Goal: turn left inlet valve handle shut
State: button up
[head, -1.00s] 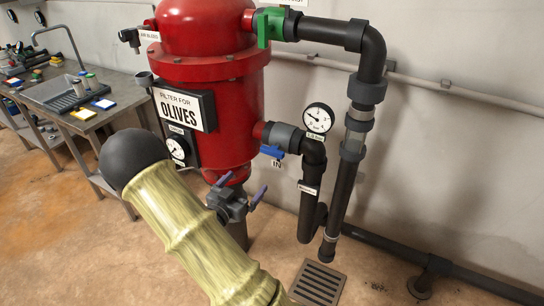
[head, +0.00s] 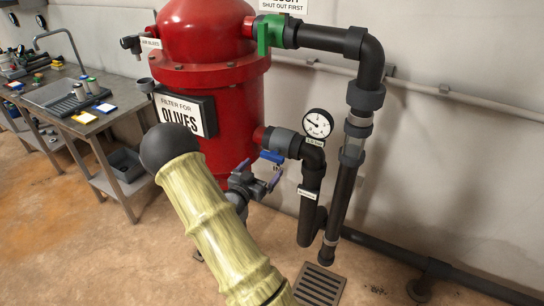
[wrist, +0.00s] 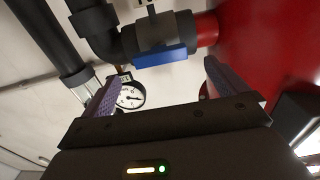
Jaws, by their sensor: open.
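The blue inlet valve handle (head: 272,157) sits on the dark inlet pipe (head: 285,141) at the right side of the red filter tank (head: 210,85). In the wrist view the blue handle (wrist: 160,56) lies roughly crosswise under a grey fitting, ahead of my fingertips. My gripper (head: 258,173) is open, with its purple fingers just below and in front of the handle. In the wrist view my gripper (wrist: 160,70) has one finger to each side of the handle's line, and nothing is held. Contact with the handle cannot be told.
A green valve part (head: 269,33) is on the upper pipe. A pressure gauge (head: 318,124) stands right of the inlet and shows in the wrist view (wrist: 130,96) beside the left finger. A floor drain (head: 318,285) lies below. A workbench (head: 80,120) stands at left.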

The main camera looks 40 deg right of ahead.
aim_at(271, 159)
jog(key=p+x, duration=0.1)
jog(key=x, duration=0.6)
jog(key=shift+w+d, duration=0.1)
jog(key=shift+d, duration=0.15)
jog(key=c, duration=1)
